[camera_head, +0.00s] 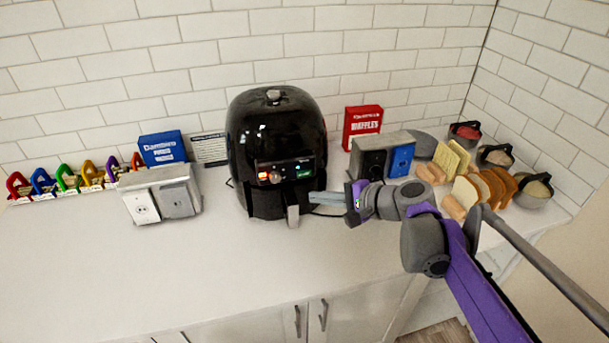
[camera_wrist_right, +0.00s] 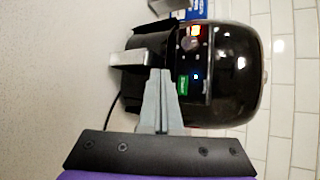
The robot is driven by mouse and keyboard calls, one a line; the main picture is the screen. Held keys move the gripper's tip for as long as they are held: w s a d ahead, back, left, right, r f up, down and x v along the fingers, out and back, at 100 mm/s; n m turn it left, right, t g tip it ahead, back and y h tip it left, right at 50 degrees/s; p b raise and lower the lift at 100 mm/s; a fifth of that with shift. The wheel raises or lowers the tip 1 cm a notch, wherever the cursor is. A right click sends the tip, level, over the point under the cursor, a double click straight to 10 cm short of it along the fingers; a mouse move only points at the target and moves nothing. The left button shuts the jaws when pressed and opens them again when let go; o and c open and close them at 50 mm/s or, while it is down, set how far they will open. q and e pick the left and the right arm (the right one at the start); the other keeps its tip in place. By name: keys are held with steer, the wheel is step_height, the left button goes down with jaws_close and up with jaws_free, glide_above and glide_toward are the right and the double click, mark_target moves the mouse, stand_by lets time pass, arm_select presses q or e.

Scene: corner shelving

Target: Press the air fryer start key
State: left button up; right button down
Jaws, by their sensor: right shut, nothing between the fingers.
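The black air fryer (camera_head: 275,130) stands upright on the white counter against the tiled wall. Its front panel has a lit orange-red part (camera_head: 270,177) on the left and a green key (camera_head: 304,173) on the right. The wrist view shows the air fryer (camera_wrist_right: 235,65) turned sideways, with the green key (camera_wrist_right: 183,85) close beside my fingertips. My right gripper (camera_head: 313,197) is shut and empty, in front of the fryer, just below and right of the green key. In the wrist view its fingertips (camera_wrist_right: 159,74) overlap the fryer's front; I cannot tell whether they touch it. My left gripper is not in view.
The fryer's handle (camera_head: 293,215) sticks out just left of my fingertips. A grey toaster-like box (camera_head: 375,145), a red waffles box (camera_head: 362,125) and bread slices (camera_head: 465,190) are to the right. Outlet boxes (camera_head: 160,195) stand left. The front counter is clear.

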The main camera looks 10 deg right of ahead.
mark_target(299, 178)
steer(key=shift+w+a, duration=0.1)
steer(key=shift+w, duration=2.55)
steer(key=shift+w, duration=0.15)
steer(key=shift+w, duration=0.3)
steer(key=shift+w, duration=0.3)
stand_by(0.4)
steer(key=shift+s, duration=0.8)
steer(key=s, duration=0.5)
steer(key=shift+p, duration=0.4)
